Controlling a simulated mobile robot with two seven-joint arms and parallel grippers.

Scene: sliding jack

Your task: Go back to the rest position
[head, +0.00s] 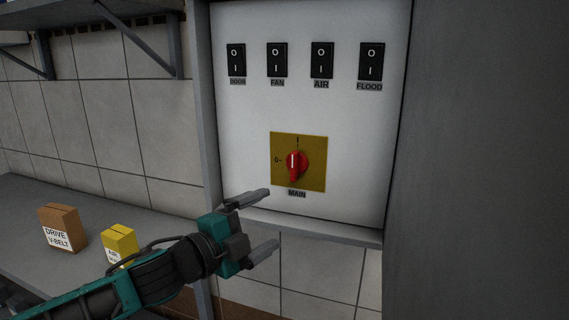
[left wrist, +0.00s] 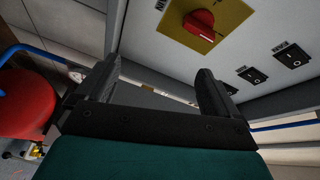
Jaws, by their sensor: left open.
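My left gripper (head: 264,220) is open and empty in the head view, in front of the lower edge of a white switch panel (head: 240,130). Its fingers point right, below and left of a red rotary knob (head: 295,164) on a yellow plate (head: 316,150) labelled MAIN. The gripper and knob are apart. The knob's white mark points up toward the I. In the left wrist view the open fingers (left wrist: 158,90) show with nothing between them, and the red knob (left wrist: 199,24) is above them. My right gripper is in neither view.
Above the knob are rocker switches DOOR (head: 236,58), FAN (head: 277,60), AIR (head: 321,60) and FLOOD (head: 371,61). A brown DRIVE V-BELT box (head: 62,228) and a yellow box (head: 119,243) stand on the grey bench (head: 25,215). A red object (left wrist: 24,100) shows in the left wrist view.

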